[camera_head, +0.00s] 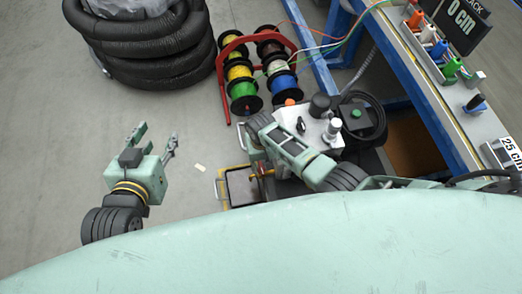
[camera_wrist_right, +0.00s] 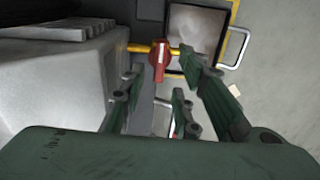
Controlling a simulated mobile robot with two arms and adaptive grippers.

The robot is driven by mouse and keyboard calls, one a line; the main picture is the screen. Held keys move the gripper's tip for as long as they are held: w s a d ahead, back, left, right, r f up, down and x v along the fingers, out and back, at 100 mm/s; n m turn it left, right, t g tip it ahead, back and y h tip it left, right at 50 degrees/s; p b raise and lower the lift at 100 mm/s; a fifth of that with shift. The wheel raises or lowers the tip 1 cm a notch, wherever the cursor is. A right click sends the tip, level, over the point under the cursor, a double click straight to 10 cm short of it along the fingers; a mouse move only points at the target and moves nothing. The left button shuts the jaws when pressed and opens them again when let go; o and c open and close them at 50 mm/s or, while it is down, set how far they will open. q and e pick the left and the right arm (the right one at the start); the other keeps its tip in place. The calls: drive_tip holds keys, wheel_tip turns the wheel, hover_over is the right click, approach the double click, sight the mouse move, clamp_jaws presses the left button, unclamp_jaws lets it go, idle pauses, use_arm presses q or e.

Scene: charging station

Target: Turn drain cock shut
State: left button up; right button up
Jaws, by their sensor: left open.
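The drain cock has a red handle (camera_wrist_right: 160,57) on a short yellow pipe (camera_wrist_right: 140,47) that leaves the grey machine's side. In the right wrist view the handle points across the pipe and bears a pale mark. My right gripper (camera_wrist_right: 160,72) has its fingers apart around the line of the handle; I cannot tell whether they touch it. In the head view my right gripper (camera_head: 258,150) is beside the machine, its tips partly hidden. My left gripper (camera_head: 157,138) is open and empty over bare floor at the left.
A yellow-edged tray (camera_wrist_right: 232,14) with metal handles sits below the pipe. The grey machine (camera_head: 312,132) stands beside my right arm. A red rack of wire spools (camera_head: 228,42) and black coiled hose (camera_head: 150,62) are behind. A blue-framed bench (camera_head: 425,95) is at right. Floor at left is clear.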

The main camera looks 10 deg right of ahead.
sight(261, 166)
wheel_tip(261, 166, up, 9)
idle(0.4)
drive_tip(key=shift+r, duration=0.1)
drive_tip(key=shift+a, duration=0.1)
idle(0.3)
